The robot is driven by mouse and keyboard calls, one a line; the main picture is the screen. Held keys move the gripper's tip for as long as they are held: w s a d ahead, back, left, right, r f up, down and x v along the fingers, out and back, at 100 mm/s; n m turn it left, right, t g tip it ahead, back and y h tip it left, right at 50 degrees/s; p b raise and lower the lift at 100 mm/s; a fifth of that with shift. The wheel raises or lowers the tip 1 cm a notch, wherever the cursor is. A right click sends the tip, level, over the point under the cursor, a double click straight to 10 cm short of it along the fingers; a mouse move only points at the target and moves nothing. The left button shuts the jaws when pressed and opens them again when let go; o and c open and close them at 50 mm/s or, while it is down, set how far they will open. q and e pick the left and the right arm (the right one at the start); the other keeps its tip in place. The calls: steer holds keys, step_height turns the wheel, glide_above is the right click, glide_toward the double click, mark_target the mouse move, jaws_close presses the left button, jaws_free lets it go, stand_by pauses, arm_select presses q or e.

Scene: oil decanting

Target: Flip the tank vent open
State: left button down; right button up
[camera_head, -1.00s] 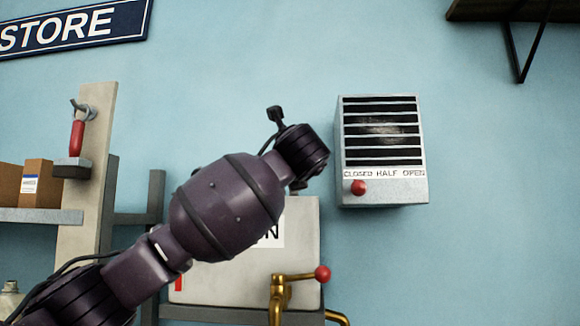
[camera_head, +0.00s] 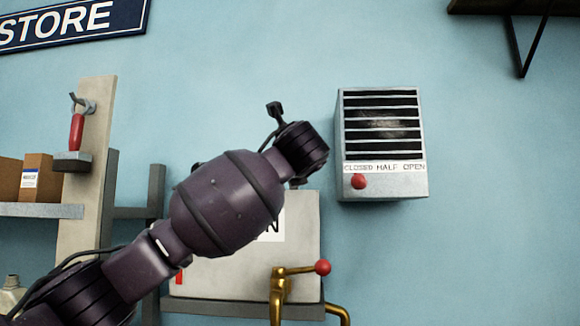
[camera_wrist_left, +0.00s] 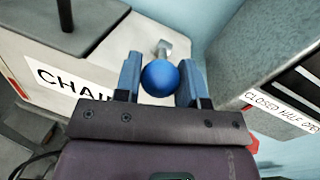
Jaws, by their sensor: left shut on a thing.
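In the left wrist view my left gripper (camera_wrist_left: 160,85) has its two blue fingers on either side of a blue ball knob (camera_wrist_left: 160,78), shut on it. A short grey metal lever (camera_wrist_left: 163,48) shows just behind the knob, above the grey tank (camera_wrist_left: 105,48) lettered "CHAI…". In the head view the tank (camera_head: 210,282) stands on a shelf, partly behind my left arm. The fingers and blue knob are hidden there by my wrist. My right gripper is in neither view.
A louvred wall box (camera_head: 382,145) marked CLOSED, HALF, OPEN is close right of my left wrist; its red knob (camera_head: 358,181) is under CLOSED. A brass tap (camera_head: 277,290) with a red-knobbed lever is below. A red-handled hook item (camera_head: 77,133) hangs left.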

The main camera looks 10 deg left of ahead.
arm_select(q)
steer(key=shift+s+f+t+b, duration=0.2)
steer(key=shift+f+t+b, duration=0.4)
steer(key=shift+b, duration=0.25)
step_height(320, 180, down, 4)
steer(key=t+y+b, duration=0.1)
steer(key=t+b, duration=0.1)
steer(key=b, duration=0.1)
steer(key=shift+n+t, duration=0.4)
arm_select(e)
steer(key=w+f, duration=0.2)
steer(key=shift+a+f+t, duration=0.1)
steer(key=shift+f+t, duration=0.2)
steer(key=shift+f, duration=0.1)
arm_select(q)
steer(key=shift+f, duration=0.1)
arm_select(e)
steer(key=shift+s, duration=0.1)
arm_select(q)
steer(key=c, duration=1)
jaws_free()
steer(key=shift+c, duration=0.2)
steer(key=o, duration=0.3)
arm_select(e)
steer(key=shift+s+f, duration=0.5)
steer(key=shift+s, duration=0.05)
arm_select(q)
steer(key=shift+s, duration=0.1)
